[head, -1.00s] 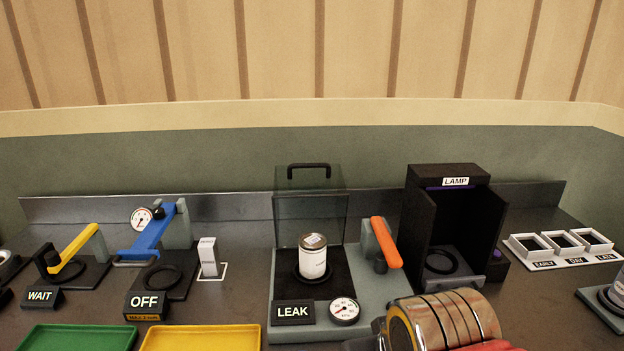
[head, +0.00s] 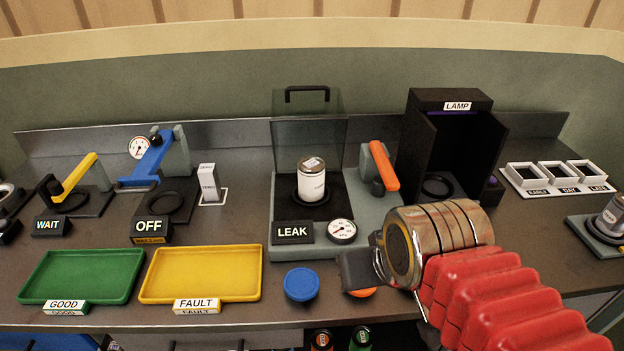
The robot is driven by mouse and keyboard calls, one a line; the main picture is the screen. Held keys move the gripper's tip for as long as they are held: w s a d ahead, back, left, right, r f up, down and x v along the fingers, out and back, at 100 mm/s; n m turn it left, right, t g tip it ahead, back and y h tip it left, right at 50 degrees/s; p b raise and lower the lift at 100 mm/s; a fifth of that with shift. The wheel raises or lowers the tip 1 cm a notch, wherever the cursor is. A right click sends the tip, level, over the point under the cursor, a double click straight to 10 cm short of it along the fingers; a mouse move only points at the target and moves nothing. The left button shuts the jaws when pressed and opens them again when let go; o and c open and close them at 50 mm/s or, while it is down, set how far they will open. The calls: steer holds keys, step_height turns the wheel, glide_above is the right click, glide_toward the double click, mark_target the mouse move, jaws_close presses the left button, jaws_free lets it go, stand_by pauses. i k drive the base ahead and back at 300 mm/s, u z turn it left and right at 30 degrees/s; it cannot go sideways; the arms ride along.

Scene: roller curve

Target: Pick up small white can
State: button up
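A small white can (head: 312,183) with a dark metal lid stands upright on the black pad of the LEAK station (head: 292,232). A clear cover with a black handle (head: 307,92) stands behind and above the can. My gripper (head: 355,270) is in front of the LEAK station, to the right of and nearer than the can, and apart from it. Only a dark part of the gripper shows beside my wrist, and I cannot see whether its fingers are open.
An orange lever (head: 384,166) stands right of the can, beside the black LAMP box (head: 455,100). A pressure gauge (head: 342,231) sits in front. A green tray (head: 84,252) and a yellow tray (head: 203,252) lie front left. A blue round button (head: 301,284) is at the front edge.

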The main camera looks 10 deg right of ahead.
mark_target(311, 169)
steer(key=k, duration=0.65)
steer(key=u, duration=0.5)
steer(key=i, duration=1.05)
steer(key=u, duration=0.45)
